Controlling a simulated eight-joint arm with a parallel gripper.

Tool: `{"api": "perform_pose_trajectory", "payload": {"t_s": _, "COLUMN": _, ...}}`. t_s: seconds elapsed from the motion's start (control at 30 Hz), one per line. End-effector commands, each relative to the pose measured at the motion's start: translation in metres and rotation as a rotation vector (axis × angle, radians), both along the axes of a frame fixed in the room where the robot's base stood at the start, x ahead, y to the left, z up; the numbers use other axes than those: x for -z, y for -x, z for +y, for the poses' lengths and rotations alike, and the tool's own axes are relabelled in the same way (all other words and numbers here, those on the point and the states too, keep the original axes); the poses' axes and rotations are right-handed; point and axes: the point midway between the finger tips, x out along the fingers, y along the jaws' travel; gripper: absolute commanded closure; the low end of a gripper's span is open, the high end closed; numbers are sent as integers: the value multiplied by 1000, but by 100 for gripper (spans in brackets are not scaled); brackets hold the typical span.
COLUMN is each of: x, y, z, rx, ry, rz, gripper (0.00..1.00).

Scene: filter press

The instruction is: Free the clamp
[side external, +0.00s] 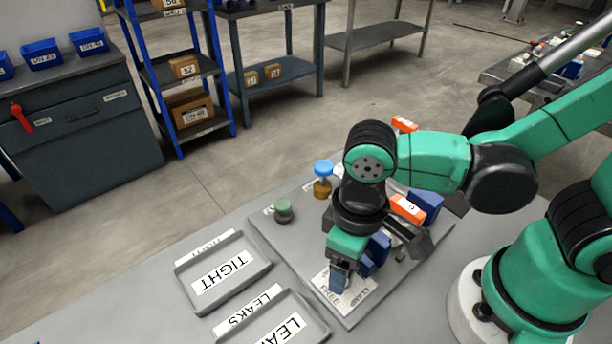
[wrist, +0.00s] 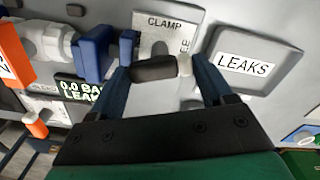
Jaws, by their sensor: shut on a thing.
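My gripper (side external: 340,277) is low over the grey base plate, beside the white label plate marked CLAMP and FREE (side external: 355,296). In the wrist view, the gripper's two blue fingers (wrist: 163,67) are shut on a short black handle (wrist: 153,69) with a pale end. The handle lies crosswise between them, just in front of the CLAMP label (wrist: 165,24). A blue block (wrist: 95,52) of the press stands left of the handle; it also shows beside my gripper in the side view (side external: 377,250). My wrist hides part of the press.
Trays marked TIGHT (side external: 180,268) and LEAKS (side external: 222,331) lie left of the plate. A blue-topped brass valve (side external: 323,169) and green knob (side external: 283,207) stand at the plate's back. An orange block (side external: 408,209) sits behind my gripper. A display (wrist: 80,86) reads 0.0.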

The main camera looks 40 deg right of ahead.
Motion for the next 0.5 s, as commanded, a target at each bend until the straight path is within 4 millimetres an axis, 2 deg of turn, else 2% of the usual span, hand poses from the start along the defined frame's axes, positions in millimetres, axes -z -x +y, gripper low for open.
{"api": "perform_pose_trajectory", "payload": {"t_s": 0.2, "x": 0, "y": 0, "z": 0, "rx": 173, "ry": 1, "rz": 1, "gripper": 79}}
{"api": "perform_pose_trajectory", "payload": {"t_s": 0.5, "x": 0, "y": 0, "z": 0, "rx": 329, "ry": 1, "rz": 1, "gripper": 79}}
